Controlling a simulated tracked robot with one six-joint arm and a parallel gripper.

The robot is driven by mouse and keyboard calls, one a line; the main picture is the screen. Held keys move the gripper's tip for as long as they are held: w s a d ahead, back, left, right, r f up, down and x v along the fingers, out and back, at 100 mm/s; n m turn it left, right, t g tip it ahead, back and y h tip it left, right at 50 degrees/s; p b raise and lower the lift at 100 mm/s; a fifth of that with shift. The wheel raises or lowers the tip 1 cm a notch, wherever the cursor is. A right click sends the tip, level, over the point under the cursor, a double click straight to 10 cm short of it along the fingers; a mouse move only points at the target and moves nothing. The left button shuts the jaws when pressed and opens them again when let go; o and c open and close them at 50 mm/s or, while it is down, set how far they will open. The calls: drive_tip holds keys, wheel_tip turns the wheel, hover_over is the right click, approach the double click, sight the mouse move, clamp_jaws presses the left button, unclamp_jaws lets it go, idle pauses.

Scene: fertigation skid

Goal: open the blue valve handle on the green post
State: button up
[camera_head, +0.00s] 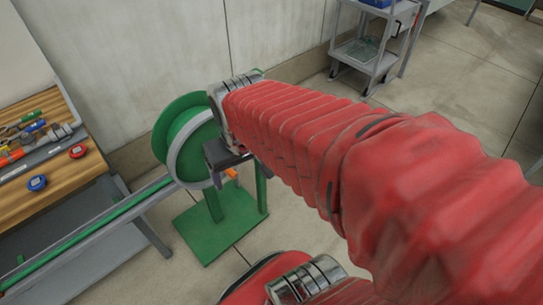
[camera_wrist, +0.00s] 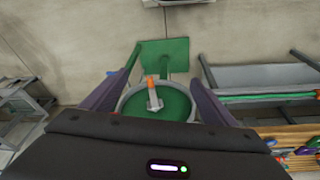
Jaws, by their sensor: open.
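In the wrist view a round green disc with a grey rim (camera_wrist: 174,104) sits between the fingers of my gripper (camera_wrist: 168,52). A short grey lever with an orange tip (camera_wrist: 152,92) stands out at the disc's middle. I see no blue on this lever. My gripper is open, its fingers on either side of the disc; I cannot tell whether they touch it. In the head view the green drum with a grey rim (camera_head: 183,135) is partly behind my red arm. A green post (camera_head: 213,203) rises from a green base plate (camera_head: 222,222).
A wooden bench (camera_head: 60,180) with tools and round red and blue items stands at left. A grey rail with a green strip (camera_head: 95,230) runs beside the drum. A grey cart (camera_head: 365,50) stands behind at the wall.

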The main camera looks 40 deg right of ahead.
drive_tip(key=d+f+m+g+h, duration=0.1)
drive_tip(key=d+f+m+g, duration=0.1)
drive_tip(key=d+f, duration=2.5)
drive_tip(key=d+f+n+t, duration=0.1)
drive_tip(key=d+f+t, duration=0.25)
drive_tip(key=f, duration=0.75)
drive_tip(key=d+f+n+t, duration=0.15)
drive_tip(key=d+f, duration=0.25)
drive_tip(key=f, duration=0.8)
drive_tip(key=w+a+t+y, duration=0.1)
drive_tip(key=w+a+t, duration=0.2)
drive_tip(key=w+t, duration=0.3)
wheel_tip(320, 180, up, 11)
drive_tip(key=w+a+n+t+y, duration=0.1)
drive_tip(key=w+a+n+t, duration=0.1)
drive_tip(key=t, duration=0.4)
drive_tip(key=shift+y, duration=0.3)
drive_tip(key=shift+w+n, duration=0.15)
drive_tip(key=shift+n, duration=0.1)
